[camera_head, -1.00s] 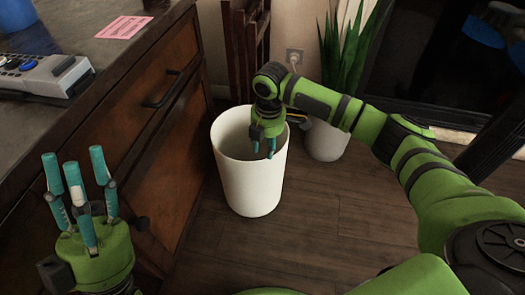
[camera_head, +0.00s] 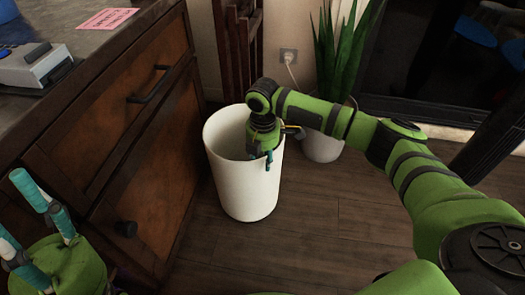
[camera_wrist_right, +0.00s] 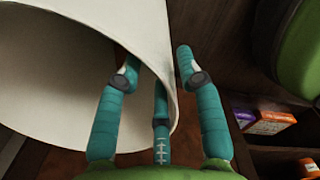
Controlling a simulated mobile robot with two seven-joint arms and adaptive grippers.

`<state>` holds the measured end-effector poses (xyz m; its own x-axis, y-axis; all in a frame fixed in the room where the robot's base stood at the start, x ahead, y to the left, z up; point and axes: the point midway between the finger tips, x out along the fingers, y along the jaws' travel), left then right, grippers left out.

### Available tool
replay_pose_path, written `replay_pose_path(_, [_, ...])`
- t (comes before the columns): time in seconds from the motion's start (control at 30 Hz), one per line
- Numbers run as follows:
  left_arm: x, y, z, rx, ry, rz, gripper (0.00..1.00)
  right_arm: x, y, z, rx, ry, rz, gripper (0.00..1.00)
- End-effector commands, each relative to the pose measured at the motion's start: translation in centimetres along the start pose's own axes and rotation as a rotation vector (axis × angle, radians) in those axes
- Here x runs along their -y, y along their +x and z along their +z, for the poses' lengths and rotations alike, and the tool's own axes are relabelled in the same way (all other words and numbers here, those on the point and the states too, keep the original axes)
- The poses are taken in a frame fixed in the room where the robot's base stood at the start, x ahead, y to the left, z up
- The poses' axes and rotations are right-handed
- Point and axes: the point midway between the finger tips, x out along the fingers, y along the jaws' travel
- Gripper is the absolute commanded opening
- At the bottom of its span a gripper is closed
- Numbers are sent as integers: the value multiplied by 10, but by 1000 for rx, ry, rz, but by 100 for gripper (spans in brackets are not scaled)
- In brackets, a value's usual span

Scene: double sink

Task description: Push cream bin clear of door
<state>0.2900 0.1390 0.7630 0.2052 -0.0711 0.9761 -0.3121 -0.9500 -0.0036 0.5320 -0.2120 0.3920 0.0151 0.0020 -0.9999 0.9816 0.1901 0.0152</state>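The cream bin (camera_head: 240,190) stands upright on the floor, close to the brown cabinet door (camera_head: 150,190) with a dark knob on the left. My right gripper (camera_head: 268,160) is at the bin's right rim, its fingers pointing down. In the right wrist view its fingers (camera_wrist_right: 160,75) are spread apart on both sides of the bin's wall (camera_wrist_right: 60,60); whether they touch it is unclear. My left gripper (camera_head: 35,215) is at the lower left, empty, with its fingers apart and partly cut off by the picture edge.
A potted plant (camera_head: 322,145) stands behind the bin to the right, near a wall socket (camera_head: 289,56). A wooden chair or rack (camera_head: 236,50) is behind the bin. The wood floor (camera_head: 330,235) in front and to the right is free.

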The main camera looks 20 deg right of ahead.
Motion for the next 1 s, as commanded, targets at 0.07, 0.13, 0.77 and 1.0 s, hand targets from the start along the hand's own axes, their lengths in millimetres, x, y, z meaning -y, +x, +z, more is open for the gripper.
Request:
replay_pose_path(0.07, [2,-4,-1,-39,4,1,40,1,20,-1,0,-1,-2,37])
replay_pose_path(0.13, [3,-4,-2,-65,6,2,40,1,31,0,0,0,-2,37])
replay_pose_path(0.77, [2,8,0,-101,11,20,40,0,52,0,0,0,0,25])
replay_pose_path(1.0, [2,8,0,-102,11,20,40,0,52,0,0,0,0,0])
